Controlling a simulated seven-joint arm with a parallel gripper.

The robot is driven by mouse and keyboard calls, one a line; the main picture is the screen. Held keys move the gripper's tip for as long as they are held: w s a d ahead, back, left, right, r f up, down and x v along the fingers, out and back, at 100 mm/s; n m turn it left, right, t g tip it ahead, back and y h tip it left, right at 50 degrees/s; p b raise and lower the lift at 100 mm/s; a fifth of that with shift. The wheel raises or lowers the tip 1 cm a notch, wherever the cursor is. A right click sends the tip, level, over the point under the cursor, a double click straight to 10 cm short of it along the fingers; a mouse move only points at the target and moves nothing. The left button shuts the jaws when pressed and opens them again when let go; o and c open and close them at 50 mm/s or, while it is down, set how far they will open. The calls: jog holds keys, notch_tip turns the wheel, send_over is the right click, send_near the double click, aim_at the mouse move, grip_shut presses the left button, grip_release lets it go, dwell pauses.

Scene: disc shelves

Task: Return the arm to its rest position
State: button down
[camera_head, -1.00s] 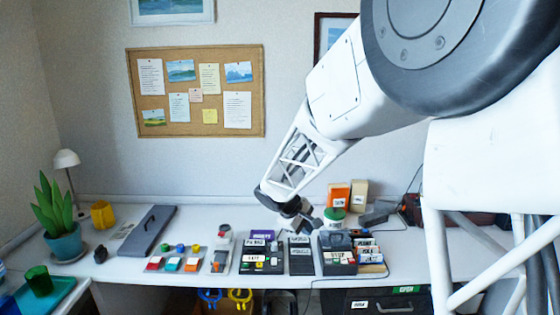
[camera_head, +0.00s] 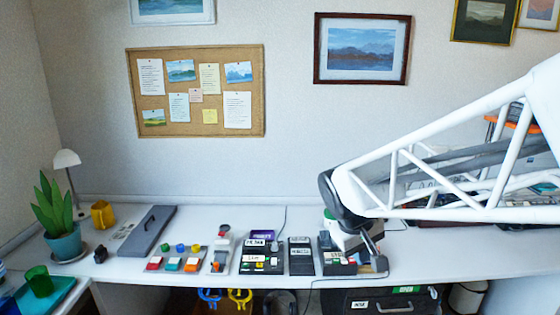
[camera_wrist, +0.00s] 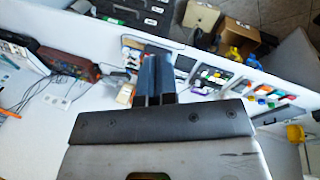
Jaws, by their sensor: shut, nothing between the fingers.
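My gripper (camera_head: 375,252) is at the end of my white lattice arm, over the right part of the white desk, in front of the labelled black boxes. In the wrist view its two dark fingers (camera_wrist: 155,82) lie side by side, shut with nothing between them. My arm comes in from the right edge of the head view and hides the desk behind it. Whether the fingertips touch anything below cannot be told.
A black box with coloured buttons (camera_head: 262,262) and a black labelled box (camera_head: 300,256) stand left of my gripper. A grey flat case (camera_head: 147,231) and a potted plant (camera_head: 60,225) are further left. A drawer unit (camera_head: 385,303) is under the desk.

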jog(key=s+d+m+y, duration=0.1)
jog(key=s+m, duration=0.3)
jog(key=s, duration=1.4)
jog(key=shift+s+d+f+t+y, duration=0.2)
jog(key=shift+s+d+t+y, duration=0.15)
jog(key=shift+y, duration=0.55)
